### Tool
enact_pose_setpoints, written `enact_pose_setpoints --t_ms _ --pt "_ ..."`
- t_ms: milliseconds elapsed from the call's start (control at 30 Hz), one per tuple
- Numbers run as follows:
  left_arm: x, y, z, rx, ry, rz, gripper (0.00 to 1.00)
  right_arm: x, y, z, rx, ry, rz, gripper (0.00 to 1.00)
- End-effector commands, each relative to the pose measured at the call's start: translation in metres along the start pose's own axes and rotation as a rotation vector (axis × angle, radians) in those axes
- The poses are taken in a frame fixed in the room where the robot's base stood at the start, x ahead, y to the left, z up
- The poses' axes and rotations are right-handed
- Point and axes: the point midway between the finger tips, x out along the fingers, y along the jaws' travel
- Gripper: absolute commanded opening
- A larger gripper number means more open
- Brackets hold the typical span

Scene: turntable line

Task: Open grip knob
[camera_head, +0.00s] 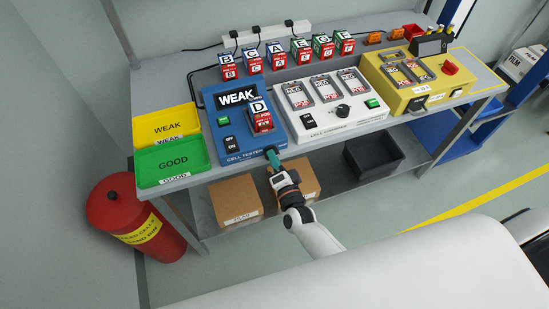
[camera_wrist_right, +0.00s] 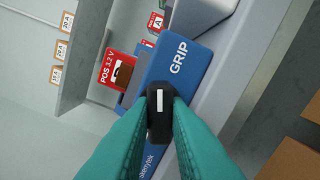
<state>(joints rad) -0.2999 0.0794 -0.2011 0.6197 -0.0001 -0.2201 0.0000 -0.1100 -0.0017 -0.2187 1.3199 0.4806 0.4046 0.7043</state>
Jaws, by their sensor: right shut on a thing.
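The blue cell tester (camera_head: 238,144) stands on the bench with WEAK on its screen (camera_head: 237,97). A red cell marked D (camera_head: 262,121) sits in its bay. The black grip knob (camera_wrist_right: 159,99), with a white line, is at the tester's front edge beside the word GRIP (camera_wrist_right: 179,58). My right gripper (camera_head: 272,157) is at that corner, and in the right wrist view its teal fingers (camera_wrist_right: 160,125) are shut on the knob from both sides. The white line runs along the fingers' direction. Part of the knob is hidden between the fingers. My left gripper is not in view.
A yellow WEAK tray (camera_head: 163,114) and a green GOOD tray (camera_head: 152,158) lie left of the tester. A white charger (camera_head: 331,124) and a yellow device (camera_head: 437,93) stand to its right. Several lettered cells line the back. Cardboard boxes (camera_head: 234,201) sit on the lower shelf.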

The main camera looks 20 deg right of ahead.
Motion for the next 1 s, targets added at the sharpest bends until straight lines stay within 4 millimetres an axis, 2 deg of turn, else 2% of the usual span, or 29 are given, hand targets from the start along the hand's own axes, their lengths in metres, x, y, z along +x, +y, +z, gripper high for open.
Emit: enact_pose_setpoints --t_ms 1000 --pt "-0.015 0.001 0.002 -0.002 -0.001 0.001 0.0 -0.001 -0.001 -0.001 -0.942 0.002 -0.002 0.0"
